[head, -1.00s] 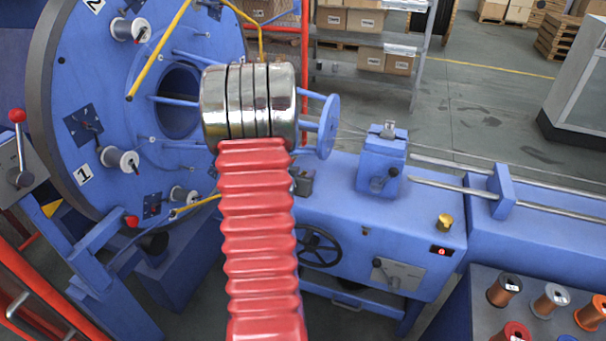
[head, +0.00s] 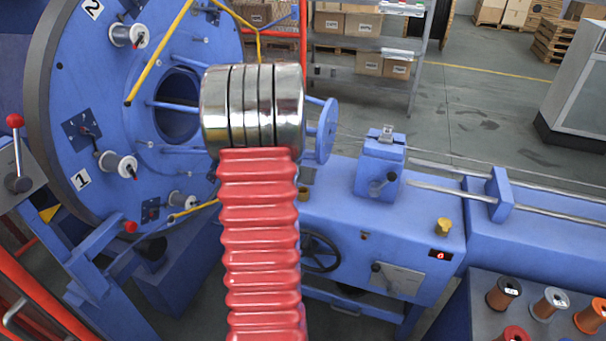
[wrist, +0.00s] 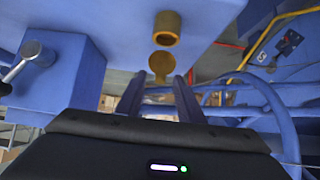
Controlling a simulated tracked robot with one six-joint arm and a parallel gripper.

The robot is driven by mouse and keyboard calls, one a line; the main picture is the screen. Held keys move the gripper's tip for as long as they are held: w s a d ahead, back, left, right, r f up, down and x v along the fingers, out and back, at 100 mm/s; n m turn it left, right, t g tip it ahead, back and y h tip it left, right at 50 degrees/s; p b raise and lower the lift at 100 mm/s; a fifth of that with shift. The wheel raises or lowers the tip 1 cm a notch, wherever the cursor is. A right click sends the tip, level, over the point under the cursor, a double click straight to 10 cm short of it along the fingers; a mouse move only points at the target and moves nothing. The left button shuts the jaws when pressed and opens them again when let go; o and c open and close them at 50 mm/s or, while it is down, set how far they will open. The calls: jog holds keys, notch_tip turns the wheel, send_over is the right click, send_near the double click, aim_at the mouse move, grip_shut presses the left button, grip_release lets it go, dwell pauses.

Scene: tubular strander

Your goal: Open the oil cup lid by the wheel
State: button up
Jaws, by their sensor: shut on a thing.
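The brass oil cup (wrist: 166,28) shows at the top middle of the wrist view, its dark mouth visible. Its round brass lid (wrist: 160,66) stands away from the mouth, tilted open. My gripper (wrist: 160,80) has its two fingers on either side of the lid and is shut on it. In the head view a small part of the oil cup (head: 303,193) shows just right of my red arm sleeve, above the black handwheel (head: 320,253). My gripper is hidden behind my arm there.
A second brass cup (head: 443,226) stands on the blue machine bed at right. A blue block with a lever (head: 381,165) stands behind it. The large blue strander disc (head: 100,110) is at left. Spools (head: 504,290) sit at lower right.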

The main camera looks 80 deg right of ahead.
jog(key=shift+s+f, duration=0.1)
jog(key=o, duration=1.1)
jog(key=shift+c, duration=0.2)
jog(key=shift+a+r, duration=0.15)
jog(key=shift+r, duration=0.05)
jog(key=v, duration=1.3)
jog(key=shift+w+a, duration=0.2)
jog(key=shift+a, duration=0.05)
